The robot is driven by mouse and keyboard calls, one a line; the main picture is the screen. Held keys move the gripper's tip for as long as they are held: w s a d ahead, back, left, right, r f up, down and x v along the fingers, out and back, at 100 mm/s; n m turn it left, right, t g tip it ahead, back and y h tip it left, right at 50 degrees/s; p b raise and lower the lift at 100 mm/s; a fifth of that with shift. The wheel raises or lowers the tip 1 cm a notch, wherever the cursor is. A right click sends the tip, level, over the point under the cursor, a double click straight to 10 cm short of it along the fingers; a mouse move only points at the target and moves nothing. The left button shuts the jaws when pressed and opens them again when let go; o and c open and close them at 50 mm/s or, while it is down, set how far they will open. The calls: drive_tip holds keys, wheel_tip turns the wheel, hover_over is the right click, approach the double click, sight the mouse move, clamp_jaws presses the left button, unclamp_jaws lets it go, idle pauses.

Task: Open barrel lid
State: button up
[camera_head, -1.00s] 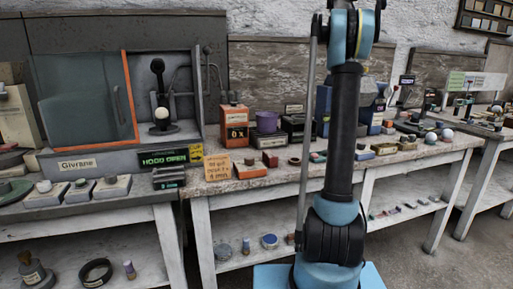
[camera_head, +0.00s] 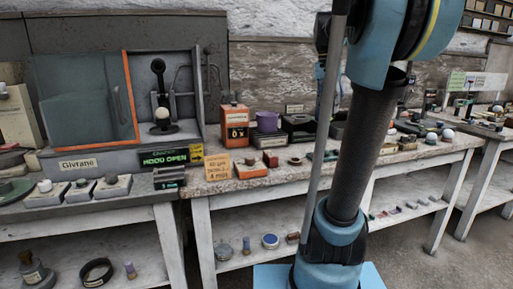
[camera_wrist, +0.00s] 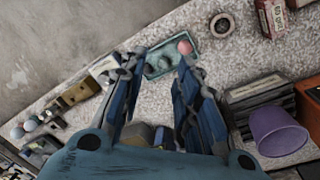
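No object that I can clearly name as a barrel with a lid shows in either view. My gripper (camera_wrist: 160,60) shows in the wrist view with its two blue fingers spread apart and nothing held between them. Beyond the fingertips a teal tray-like object (camera_wrist: 158,66) with a pink ball (camera_wrist: 184,47) lies on the speckled bench top. A small yellow and grey object (camera_wrist: 150,136) shows lower between the fingers, partly hidden by the gripper body. In the head view my arm rises across the middle, and my gripper is out of that frame.
A purple pot (camera_head: 267,122) stands beside an orange box (camera_head: 236,125); the pot also shows in the wrist view (camera_wrist: 276,130). A hood cabinet (camera_head: 80,160) with a "HOOD OPEN" display (camera_head: 164,158) is at left. The bench top (camera_head: 222,183) is cluttered.

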drive_tip(key=s+a+f+n+t, duration=0.1)
drive_tip(key=s+a+f, duration=0.1)
drive_tip(key=s+f, duration=0.4)
drive_tip(key=s+a+f+n+t, duration=0.1)
drive_tip(key=s+f, duration=0.6)
drive_tip(key=f, duration=0.7)
drive_tip(key=s+a+f+n+y, duration=0.1)
drive_tip(key=s+a+f+n, duration=0.2)
drive_tip(key=s+f, duration=0.4)
wheel_tip(320, 180, down, 4)
drive_tip(key=shift+s+a+t, duration=0.15)
drive_tip(key=shift+a+t, duration=0.25)
drive_tip(key=shift+a, duration=0.15)
drive_tip(key=shift+d, duration=0.1)
